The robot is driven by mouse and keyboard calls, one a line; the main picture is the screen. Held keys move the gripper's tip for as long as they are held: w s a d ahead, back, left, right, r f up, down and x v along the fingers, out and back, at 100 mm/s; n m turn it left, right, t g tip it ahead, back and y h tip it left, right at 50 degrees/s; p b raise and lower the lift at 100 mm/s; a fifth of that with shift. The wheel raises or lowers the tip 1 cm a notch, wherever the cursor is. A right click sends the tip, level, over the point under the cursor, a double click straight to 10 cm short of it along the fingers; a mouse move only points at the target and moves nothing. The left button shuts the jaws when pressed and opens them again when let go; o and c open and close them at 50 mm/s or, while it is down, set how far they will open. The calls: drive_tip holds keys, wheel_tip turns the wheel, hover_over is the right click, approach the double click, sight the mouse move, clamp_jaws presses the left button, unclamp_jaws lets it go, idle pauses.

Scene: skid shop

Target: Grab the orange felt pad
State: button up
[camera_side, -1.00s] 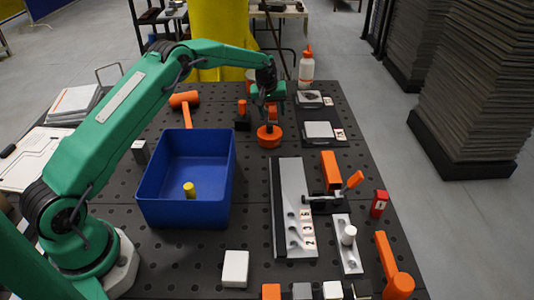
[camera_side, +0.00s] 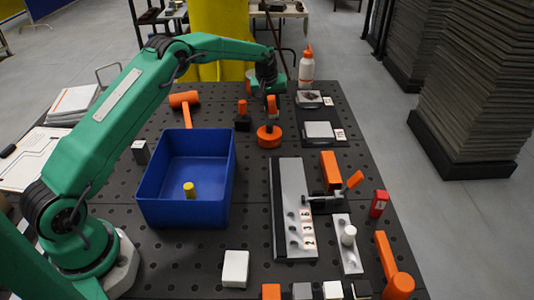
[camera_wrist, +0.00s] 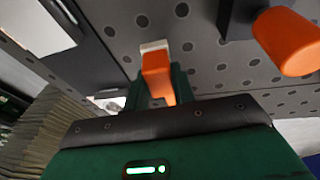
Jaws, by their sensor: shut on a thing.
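My gripper (camera_side: 272,97) is shut on a narrow orange piece, which I take as the orange felt pad (camera_side: 272,103), and holds it in the air above the dark perforated table. In the wrist view the orange felt pad (camera_wrist: 156,72) shows between the two dark green fingers of my gripper (camera_wrist: 158,95), with a pale strip at its far end. Its lower part is hidden by the gripper body. A round orange piece (camera_side: 268,138) stands on the table just below my gripper in the side view, apart from it.
A metal fixture plate with a clamp (camera_side: 290,225) lies to the right of the bin. An orange mallet (camera_side: 186,110) and a white bottle (camera_side: 306,72) are at the back.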

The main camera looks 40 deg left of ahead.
drive_tip(key=s+d+r, duration=0.4)
drive_tip(key=d+r, duration=0.4)
drive_tip(key=d, duration=0.3)
drive_tip(key=shift+s+r+h, duration=0.15)
drive_tip(key=shift+r+h, duration=0.1)
drive_tip(key=shift+h, duration=0.05)
